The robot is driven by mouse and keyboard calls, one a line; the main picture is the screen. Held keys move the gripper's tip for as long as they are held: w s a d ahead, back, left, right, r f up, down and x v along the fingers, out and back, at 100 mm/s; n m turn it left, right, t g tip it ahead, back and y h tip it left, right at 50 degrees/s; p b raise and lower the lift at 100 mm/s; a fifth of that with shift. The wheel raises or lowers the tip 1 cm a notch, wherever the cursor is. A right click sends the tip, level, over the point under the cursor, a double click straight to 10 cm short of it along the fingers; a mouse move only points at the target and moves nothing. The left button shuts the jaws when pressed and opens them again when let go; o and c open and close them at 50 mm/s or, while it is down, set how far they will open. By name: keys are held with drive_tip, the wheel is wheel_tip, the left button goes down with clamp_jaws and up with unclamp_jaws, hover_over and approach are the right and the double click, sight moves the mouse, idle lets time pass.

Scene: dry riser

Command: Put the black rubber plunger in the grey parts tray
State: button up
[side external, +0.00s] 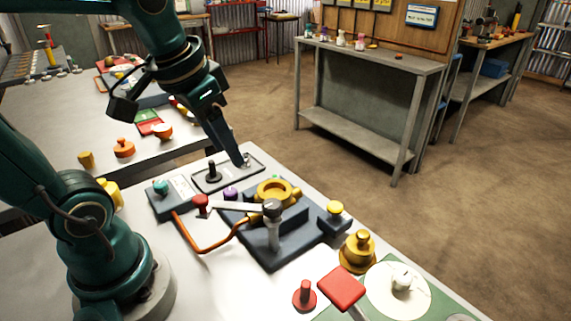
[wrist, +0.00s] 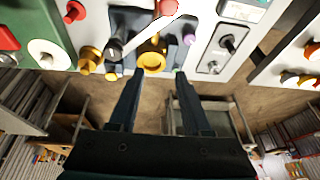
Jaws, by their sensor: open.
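The black rubber plunger (side external: 212,172) stands upright, knob up, inside the grey parts tray (side external: 231,175), toward its left end in the side view. In the wrist view the plunger (wrist: 229,44) also shows within the tray (wrist: 221,57), with a small silver part (wrist: 213,66) near the tray's other end. My gripper (side external: 238,160) is open and empty. In the side view its tip overlaps the tray's far right end, apart from the plunger; its exact height cannot be told. In the wrist view both fingers of my gripper (wrist: 159,73) are spread with nothing between them.
A dark fixture (side external: 282,250) with a brass ring (side external: 273,191) and a lever stands beside the tray. A teal-knobbed box (side external: 161,188), an orange cable (side external: 205,250), a brass knob piece (side external: 357,250) and red pieces (side external: 304,295) crowd the bench. Open floor lies beyond.

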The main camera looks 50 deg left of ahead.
drive_tip(key=s+d+f+t, duration=0.1)
drive_tip(key=s+d+f, duration=0.1)
drive_tip(key=s+d, duration=0.2)
drive_tip(key=shift+s+d+f+t+h, duration=0.2)
drive_tip(key=shift+s+t+h, duration=0.1)
drive_tip(key=shift+h, duration=0.1)
idle(0.9)
